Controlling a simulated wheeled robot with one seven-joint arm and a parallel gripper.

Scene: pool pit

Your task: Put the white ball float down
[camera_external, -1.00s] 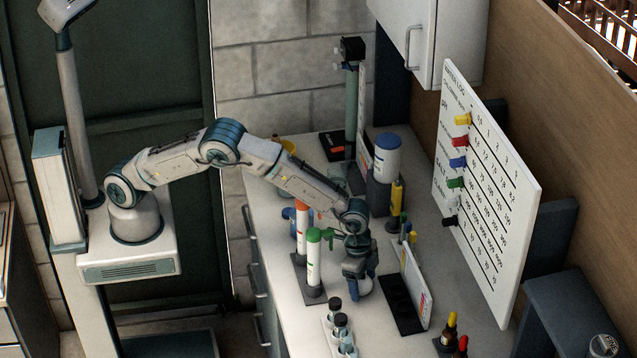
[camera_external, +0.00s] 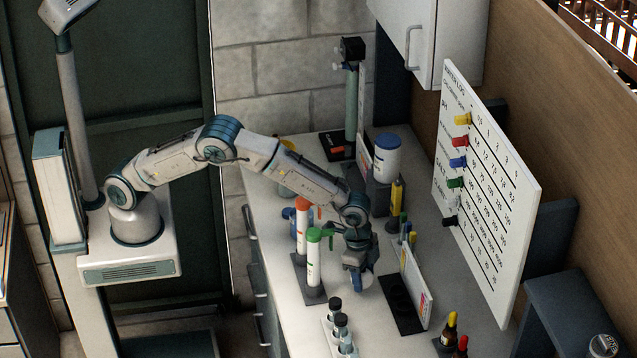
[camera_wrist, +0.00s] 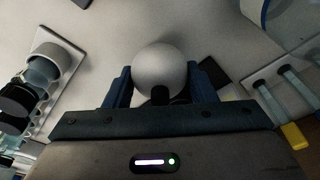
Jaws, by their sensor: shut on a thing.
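My gripper (camera_external: 357,281) is shut on the white ball float (camera_wrist: 160,66). In the wrist view the ball is a smooth pale sphere between the two dark blue fingers, with a small dark part on its near side. In the outside view my gripper points down over the pale bench top (camera_external: 318,172), and the fingers hide most of the ball. I cannot tell whether the ball touches the bench or hangs just above it.
Left of my gripper stand an orange-capped tube (camera_external: 302,225) and a green-capped tube (camera_external: 313,260). A rack of dark-capped vials (camera_external: 340,330) is in front. A dark tray with an upright card (camera_external: 414,285) is close on the right.

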